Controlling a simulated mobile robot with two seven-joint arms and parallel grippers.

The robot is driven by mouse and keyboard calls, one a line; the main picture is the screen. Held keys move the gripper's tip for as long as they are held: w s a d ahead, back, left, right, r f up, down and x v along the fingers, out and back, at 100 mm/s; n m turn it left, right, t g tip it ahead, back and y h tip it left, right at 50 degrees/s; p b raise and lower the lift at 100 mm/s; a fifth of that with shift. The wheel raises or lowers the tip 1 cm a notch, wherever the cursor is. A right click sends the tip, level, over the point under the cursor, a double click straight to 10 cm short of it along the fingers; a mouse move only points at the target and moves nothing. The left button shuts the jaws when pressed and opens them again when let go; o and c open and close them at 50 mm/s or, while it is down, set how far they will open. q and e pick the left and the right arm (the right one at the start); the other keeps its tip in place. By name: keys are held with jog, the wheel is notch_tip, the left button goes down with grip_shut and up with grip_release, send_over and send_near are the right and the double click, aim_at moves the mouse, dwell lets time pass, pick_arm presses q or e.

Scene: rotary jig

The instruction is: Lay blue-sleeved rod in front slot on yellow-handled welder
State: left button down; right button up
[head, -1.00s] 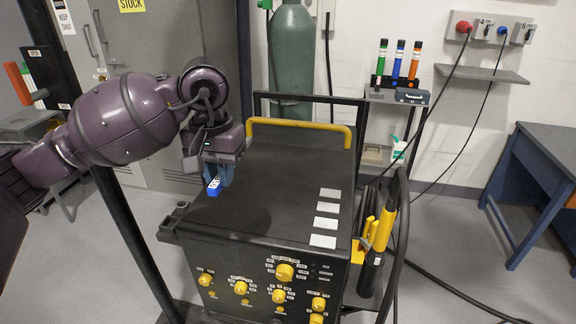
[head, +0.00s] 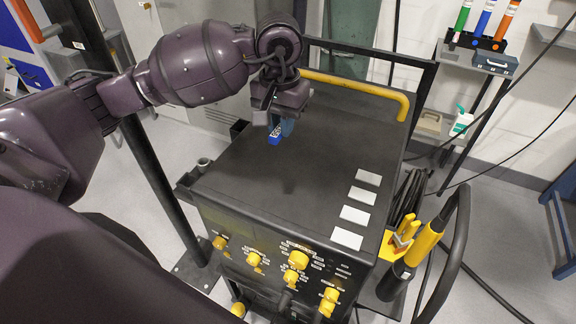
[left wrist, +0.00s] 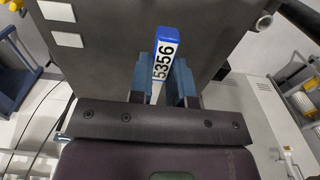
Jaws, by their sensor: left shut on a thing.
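The yellow-handled welder (head: 235,178) is a dark box with a flat top, a yellow handle (head: 355,82) at its rear and yellow knobs on its front. My left gripper (head: 281,128) is above the left part of the top, shut on the blue-sleeved rod (head: 274,135). Only the rod's blue end shows in the head view. In the left wrist view, the rod (left wrist: 165,58) sits between the two blue fingers, with a white label reading 5356. I cannot make out the front slot or tell whether the rod touches the top. My right gripper is not in view.
Several pale labels (head: 355,215) line the right of the welder's top. A yellow-and-black torch (head: 420,245) and its cable stand at the welder's right side. A shelf with green, blue and orange tubes (head: 484,22) is at the back right. The top's middle is clear.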

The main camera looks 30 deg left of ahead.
pick_arm(q)
send_over(282, 181)
notch_tip(282, 181, down, 10)
jog(key=shift+r+p, duration=0.15)
jog(key=shift+p, duration=0.25)
jog(key=shift+f, duration=0.5)
notch_tip(282, 181, down, 3)
jog(key=shift+f, duration=0.55)
jog(key=c, duration=1.1)
grip_release()
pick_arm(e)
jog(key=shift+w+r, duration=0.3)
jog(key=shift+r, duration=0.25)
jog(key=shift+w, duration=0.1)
